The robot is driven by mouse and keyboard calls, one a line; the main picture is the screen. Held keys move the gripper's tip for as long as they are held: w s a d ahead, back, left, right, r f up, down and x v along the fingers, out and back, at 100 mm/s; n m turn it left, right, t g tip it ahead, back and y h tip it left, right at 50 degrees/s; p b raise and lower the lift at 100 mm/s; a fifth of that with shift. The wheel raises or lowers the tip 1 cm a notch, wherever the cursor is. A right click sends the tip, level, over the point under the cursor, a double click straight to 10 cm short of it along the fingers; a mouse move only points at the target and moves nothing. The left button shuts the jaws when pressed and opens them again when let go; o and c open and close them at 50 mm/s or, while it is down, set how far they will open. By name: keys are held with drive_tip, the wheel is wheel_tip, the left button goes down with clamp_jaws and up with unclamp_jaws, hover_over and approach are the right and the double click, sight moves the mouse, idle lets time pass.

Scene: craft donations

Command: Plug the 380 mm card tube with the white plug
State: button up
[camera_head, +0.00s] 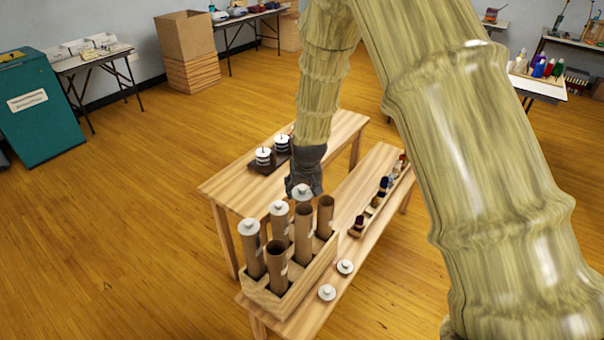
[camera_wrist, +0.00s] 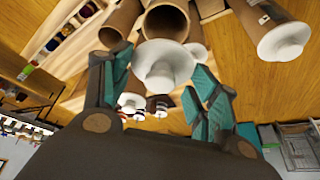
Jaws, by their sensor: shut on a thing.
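A white plug (camera_wrist: 165,65) is between the teal fingers of my gripper (camera_wrist: 160,88); it also shows in the head view (camera_head: 302,192). In the head view my gripper (camera_head: 303,185) is above the back of a wooden rack (camera_head: 312,268) of several upright brown card tubes. Open tubes show at the right (camera_head: 325,217) and front (camera_head: 277,266). Two tubes carry white caps (camera_head: 249,227) (camera_head: 278,208). In the wrist view an open tube mouth (camera_wrist: 166,22) appears beside the held plug; I cannot tell whether they touch. Tube labels are too small to read.
Two loose white plugs (camera_head: 345,266) (camera_head: 327,292) lie on the front bench (camera_head: 372,170), near a tray of small coloured items (camera_head: 383,187). Two white-topped items (camera_head: 263,156) (camera_head: 282,143) stand on the back bench (camera_head: 225,186).

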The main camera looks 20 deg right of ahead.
sight(305, 198)
drive_tip(key=shift+w+a, duration=0.15)
drive_tip(key=shift+a, duration=0.1)
drive_tip(key=shift+s+d+f+b, duration=0.2)
drive_tip(key=shift+s+b, duration=0.25)
drive_tip(key=shift+s, duration=0.3)
drive_tip(key=shift+s+d+f+b, duration=0.1)
drive_tip(key=shift+s+d+b, duration=0.15)
drive_tip(key=shift+s+b, duration=0.35)
drive_tip(key=shift+s+f, duration=0.2)
drive_tip(key=shift+s, duration=0.05)
drive_tip(key=x, duration=0.2)
drive_tip(key=w+b+x, duration=0.1)
drive_tip(key=x, duration=0.1)
drive_tip(key=shift+w+a+f, duration=0.1)
drive_tip(key=shift+a+f, duration=0.05)
drive_tip(key=shift+a, duration=0.05)
drive_tip(key=shift+s+r, duration=0.45)
drive_tip(key=shift+s, duration=0.35)
drive_tip(key=shift+w+f, duration=0.45)
drive_tip(key=shift+w, duration=0.05)
drive_tip(key=shift+s+r, duration=0.25)
drive_tip(key=shift+s, duration=0.05)
drive_tip(key=shift+f, duration=0.15)
drive_tip(key=shift+s, duration=0.1)
